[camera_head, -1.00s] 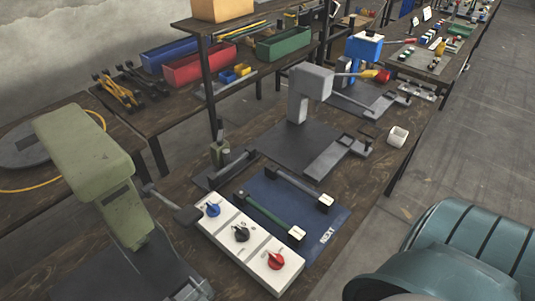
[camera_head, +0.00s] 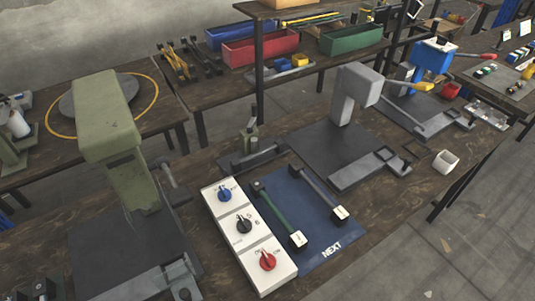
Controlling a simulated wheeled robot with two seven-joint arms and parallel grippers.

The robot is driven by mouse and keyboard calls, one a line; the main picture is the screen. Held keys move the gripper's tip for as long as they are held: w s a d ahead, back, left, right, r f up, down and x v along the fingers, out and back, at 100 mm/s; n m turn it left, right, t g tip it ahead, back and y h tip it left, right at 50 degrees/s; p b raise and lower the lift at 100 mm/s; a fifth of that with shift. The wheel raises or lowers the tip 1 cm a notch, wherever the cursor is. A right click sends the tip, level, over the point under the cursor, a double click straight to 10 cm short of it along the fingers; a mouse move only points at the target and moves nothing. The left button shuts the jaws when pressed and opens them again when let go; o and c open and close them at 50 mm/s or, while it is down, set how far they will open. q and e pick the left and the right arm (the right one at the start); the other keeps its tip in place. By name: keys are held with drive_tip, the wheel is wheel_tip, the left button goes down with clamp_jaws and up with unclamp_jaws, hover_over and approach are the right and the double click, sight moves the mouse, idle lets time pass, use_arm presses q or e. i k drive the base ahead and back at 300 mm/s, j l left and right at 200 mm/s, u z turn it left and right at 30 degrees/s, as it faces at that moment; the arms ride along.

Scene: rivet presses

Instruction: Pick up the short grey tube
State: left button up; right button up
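A slim grey tube (camera_head: 323,191) with dark end pieces lies on the blue mat (camera_head: 292,217) marked NEXT. A white tag sits at its near end. A green tube (camera_head: 279,216) of similar form lies to its left on the same mat, roughly parallel and apart from it. I cannot tell from this view whether this grey tube is the short one. Neither of my grippers is in view.
A white panel with three knobs (camera_head: 246,247) stands left of the mat. A green press (camera_head: 110,125) is at left, a grey press (camera_head: 357,90) behind the mat, and a blue press (camera_head: 432,60) beyond.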

sight(279, 146)
drive_tip(key=u, duration=0.4)
drive_tip(key=l+u, duration=0.7)
drive_tip(key=l, duration=0.6)
drive_tip(key=k+l+u, duration=0.1)
drive_tip(key=l, duration=0.35)
drive_tip(key=k+l, duration=0.1)
drive_tip(key=l, duration=0.35)
drive_tip(key=k+l+u, duration=0.1)
drive_tip(key=l, duration=0.35)
drive_tip(key=k+l+u, duration=0.1)
drive_tip(key=l, duration=0.35)
